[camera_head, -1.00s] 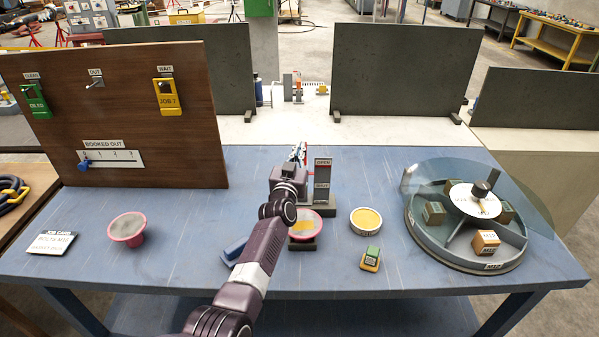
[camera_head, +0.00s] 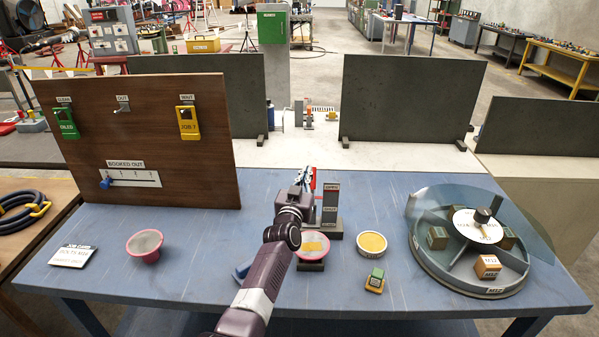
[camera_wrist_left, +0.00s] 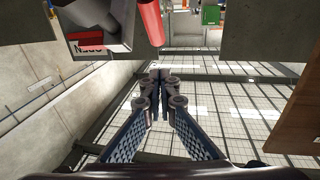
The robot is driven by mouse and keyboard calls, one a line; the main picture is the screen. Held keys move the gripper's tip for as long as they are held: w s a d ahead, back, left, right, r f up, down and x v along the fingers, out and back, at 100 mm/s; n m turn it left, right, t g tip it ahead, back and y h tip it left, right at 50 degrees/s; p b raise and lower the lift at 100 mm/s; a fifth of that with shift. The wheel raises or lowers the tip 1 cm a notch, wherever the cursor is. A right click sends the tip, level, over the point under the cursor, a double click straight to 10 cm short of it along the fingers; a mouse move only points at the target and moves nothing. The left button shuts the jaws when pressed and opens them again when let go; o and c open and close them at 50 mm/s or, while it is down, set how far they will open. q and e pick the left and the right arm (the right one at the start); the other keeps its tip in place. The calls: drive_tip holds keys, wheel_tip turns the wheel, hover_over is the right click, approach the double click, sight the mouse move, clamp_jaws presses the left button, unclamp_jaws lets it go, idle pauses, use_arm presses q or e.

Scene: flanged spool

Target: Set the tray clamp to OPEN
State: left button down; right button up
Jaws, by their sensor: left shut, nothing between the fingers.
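The tray clamp (camera_head: 331,207) is a grey upright plate with a red OPEN label at its top and another label lower down, too small to read. It stands behind a dark stand (camera_head: 309,267) that bears a pink-flanged spool (camera_head: 326,257) with a yellow top. My left gripper (camera_head: 308,176) is shut and empty, just left of the plate's upper part. In the left wrist view, the shut fingertips (camera_wrist_left: 159,76) point away below a red handle (camera_wrist_left: 151,22) and the inverted OPEN label (camera_wrist_left: 88,49), apart from both. The lever's setting is hard to tell. My right gripper is out of view.
A wooden board (camera_head: 200,165) with tags and a slider stands at left. A second pink spool (camera_head: 145,247), a cream ring (camera_head: 371,244), a green-yellow block (camera_head: 375,280) and a blue piece (camera_head: 242,272) lie nearby. A round carousel (camera_head: 430,262) stands at right.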

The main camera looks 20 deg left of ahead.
use_arm(q)
drive_tip(key=s+r+p, duration=0.5)
drive_tip(key=s+p, duration=0.1)
drive_tip(key=s, duration=0.1)
drive_tip(key=shift+r+p, duration=0.15)
drive_tip(key=shift+p, duration=0.25)
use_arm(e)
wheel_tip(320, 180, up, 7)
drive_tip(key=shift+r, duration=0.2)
use_arm(q)
drive_tip(key=shift+d, duration=0.1)
